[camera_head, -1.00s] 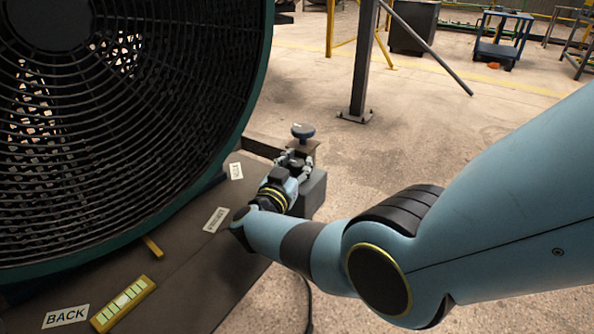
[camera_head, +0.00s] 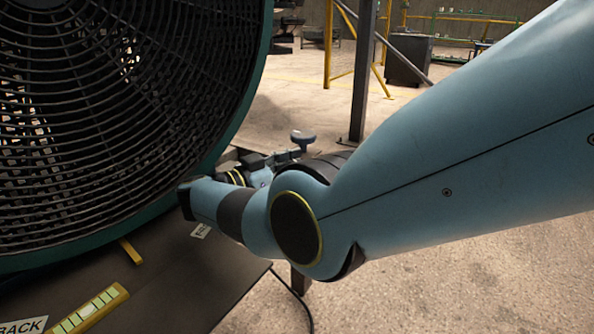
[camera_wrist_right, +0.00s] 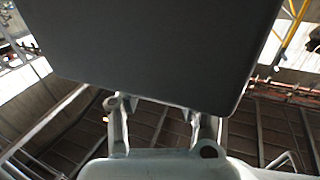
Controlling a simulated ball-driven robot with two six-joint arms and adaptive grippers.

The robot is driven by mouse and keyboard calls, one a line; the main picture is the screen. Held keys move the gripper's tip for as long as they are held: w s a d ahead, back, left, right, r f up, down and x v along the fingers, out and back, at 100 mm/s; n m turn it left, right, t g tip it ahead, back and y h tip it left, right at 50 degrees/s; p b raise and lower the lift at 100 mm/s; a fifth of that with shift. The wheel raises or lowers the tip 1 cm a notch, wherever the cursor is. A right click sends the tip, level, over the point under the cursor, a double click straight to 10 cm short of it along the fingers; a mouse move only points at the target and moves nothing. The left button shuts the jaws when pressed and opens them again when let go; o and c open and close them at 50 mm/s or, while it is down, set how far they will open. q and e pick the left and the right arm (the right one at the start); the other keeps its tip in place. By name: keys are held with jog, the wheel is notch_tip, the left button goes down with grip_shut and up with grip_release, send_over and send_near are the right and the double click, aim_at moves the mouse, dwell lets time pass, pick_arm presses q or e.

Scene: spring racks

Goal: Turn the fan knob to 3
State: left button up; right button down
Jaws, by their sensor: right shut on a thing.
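The large fan (camera_head: 110,110) with its dark round grille and green rim fills the left of the head view. My right arm reaches from the right to the fan's lower right, and its gripper (camera_head: 284,158) is partly hidden by the arm. In the right wrist view a dark grey box (camera_wrist_right: 150,45) fills the top, and the two fingers (camera_wrist_right: 162,110) reach to its lower edge. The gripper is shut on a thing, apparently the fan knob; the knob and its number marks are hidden. My left gripper is not in view.
A blue-grey round handle (camera_head: 302,137) stands just beyond the right gripper. A yellow strip (camera_head: 92,311) and a BACK label (camera_head: 22,327) lie on the dark base plate (camera_head: 185,285). A dark post (camera_head: 362,75) rises behind. The concrete floor is open at right.

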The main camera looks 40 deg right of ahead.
jog(key=shift+a+f, duration=0.1)
dwell(0.4)
jog(key=c, duration=0.9)
grip_release()
jog(key=shift+r, duration=0.25)
notch_tip(320, 180, up, 10)
jog(key=shift+f, duration=0.2)
